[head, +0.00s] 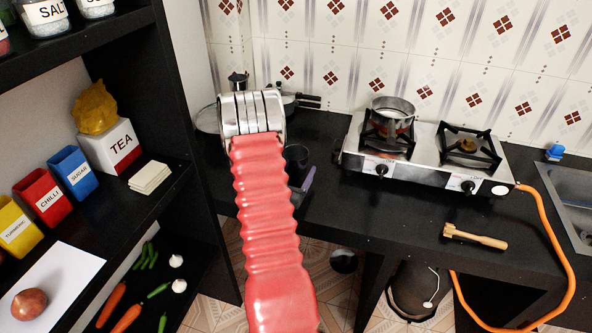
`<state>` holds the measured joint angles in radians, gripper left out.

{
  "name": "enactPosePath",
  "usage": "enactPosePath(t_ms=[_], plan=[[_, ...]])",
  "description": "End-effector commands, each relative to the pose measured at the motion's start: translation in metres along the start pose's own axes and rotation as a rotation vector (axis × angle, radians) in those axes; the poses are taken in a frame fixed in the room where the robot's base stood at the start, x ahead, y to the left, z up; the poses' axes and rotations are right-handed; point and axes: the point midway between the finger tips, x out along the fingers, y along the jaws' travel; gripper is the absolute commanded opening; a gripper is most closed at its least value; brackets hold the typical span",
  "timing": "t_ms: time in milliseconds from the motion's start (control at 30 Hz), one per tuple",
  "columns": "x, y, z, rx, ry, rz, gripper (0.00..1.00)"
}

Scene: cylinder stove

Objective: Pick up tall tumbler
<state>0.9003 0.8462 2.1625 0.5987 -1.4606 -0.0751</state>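My arm, with its red ribbed sleeve and silver ringed joint, rises through the middle of the head view and hides part of the counter. A dark cylindrical vessel (297,158), which looks like the tall tumbler, stands upright on the black counter just right of the arm. Its left side is partly covered. A small greyish-purple piece, apparently part of my gripper (305,183), shows beside the arm, just in front of the vessel. The fingers are mostly hidden, so I cannot tell whether they are open or touch the vessel.
A steel two-burner stove (425,155) with a pot (391,108) stands to the right. A wooden-handled tool (474,236) lies on the counter (390,205). Lidded cookware (238,82) stands behind the arm. An orange hose (546,225) and a sink (573,205) are right; a black shelf (165,185) is left.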

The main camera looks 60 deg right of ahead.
Motion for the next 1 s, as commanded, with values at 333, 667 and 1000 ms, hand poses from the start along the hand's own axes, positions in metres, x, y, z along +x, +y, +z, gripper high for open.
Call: enactPosePath(t_ms=[333, 667, 1000], plan=[[0.0, 0.0001, -0.0002, 0.0, 0.0, 0.0, 0.59], [0.0, 0.0001, -0.0001, 0.0, 0.0, 0.0, 0.35], [0.001, 0.0009, -0.0008, 0.001, 0.002, 0.002, 0.24]])
